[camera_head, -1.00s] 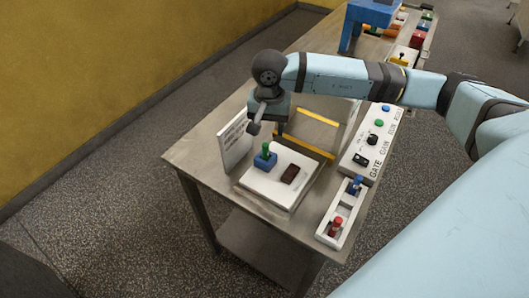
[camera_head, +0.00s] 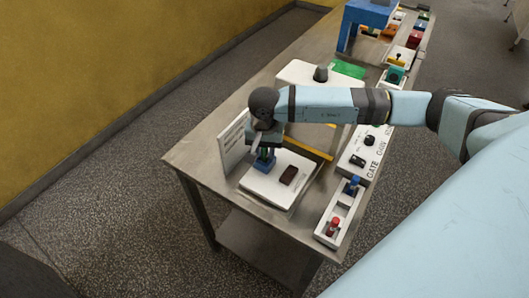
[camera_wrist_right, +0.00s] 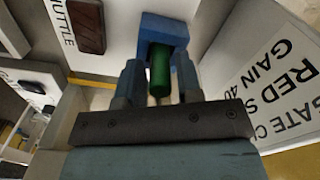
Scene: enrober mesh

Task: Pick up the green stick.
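The green stick (camera_wrist_right: 159,72) stands in a small blue holder (camera_head: 262,166) on the white board (camera_head: 262,184). In the head view only a little of the stick shows under my right gripper (camera_head: 264,148), which hangs over it from above. In the right wrist view the two blue-grey fingers of the right gripper (camera_wrist_right: 159,82) are apart, one on each side of the stick. Narrow gaps seem to show beside the stick, so I see no firm grasp. The blue holder (camera_wrist_right: 164,28) lies beyond the fingertips. My left gripper is not in view.
A dark brown block (camera_head: 289,175) lies on the board, right of the holder. An upright white sign (camera_head: 233,143) stands close on the left. A control panel (camera_head: 352,160) and a white tray with blue and red pegs (camera_head: 328,229) line the right table edge.

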